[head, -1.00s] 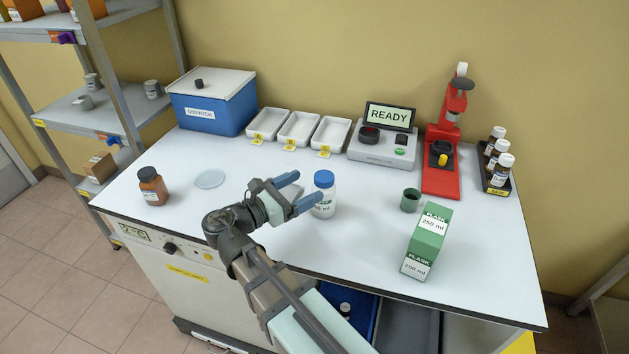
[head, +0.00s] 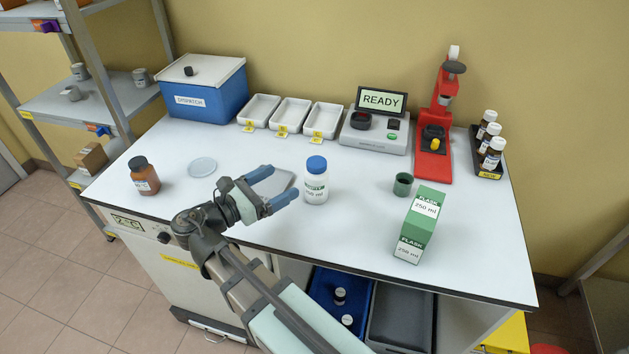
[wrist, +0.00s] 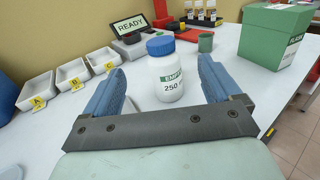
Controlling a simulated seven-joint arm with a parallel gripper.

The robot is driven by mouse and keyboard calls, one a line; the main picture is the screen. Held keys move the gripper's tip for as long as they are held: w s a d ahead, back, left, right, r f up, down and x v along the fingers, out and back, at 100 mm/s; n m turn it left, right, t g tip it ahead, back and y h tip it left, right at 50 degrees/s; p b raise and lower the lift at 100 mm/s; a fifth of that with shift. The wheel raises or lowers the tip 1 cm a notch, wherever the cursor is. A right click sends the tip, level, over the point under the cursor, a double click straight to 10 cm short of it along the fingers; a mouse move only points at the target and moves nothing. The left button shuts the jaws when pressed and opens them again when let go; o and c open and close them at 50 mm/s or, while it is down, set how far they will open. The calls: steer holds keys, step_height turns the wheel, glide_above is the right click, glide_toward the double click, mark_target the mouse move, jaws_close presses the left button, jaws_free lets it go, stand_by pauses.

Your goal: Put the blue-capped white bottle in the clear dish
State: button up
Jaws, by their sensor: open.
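The white bottle with a blue cap (head: 316,182) stands upright on the bench, right of my gripper. In the wrist view the bottle (wrist: 166,80) stands ahead, centred between the fingers. My gripper (head: 278,184) is open and empty, its fingers pointing toward the bottle with a small gap in the head view. In the wrist view my gripper (wrist: 162,72) shows two blue fingers spread wide. A round clear dish (head: 202,167) lies flat and looks empty, left of my gripper. Its far side is unobstructed.
A square grey tray (head: 279,176) lies partly hidden behind my fingers. A brown bottle (head: 144,176) stands left of the dish. A green flask box (head: 420,225) and green cup (head: 403,184) stand right. White trays (head: 291,113) line the back.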

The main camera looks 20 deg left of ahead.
glide_toward(321, 178)
steer(key=a+f, duration=0.1)
steer(key=f, duration=0.1)
steer(key=a+f, duration=0.1)
steer(key=shift+w+a+f, duration=0.15)
steer(key=shift+a+f, duration=0.2)
steer(key=shift+x, duration=6.85)
steer(key=c, duration=1.2)
steer(key=shift+o, duration=0.2)
steer(key=shift+r, duration=0.15)
step_height(321, 178, up, 18)
steer(key=shift+a, duration=0.15)
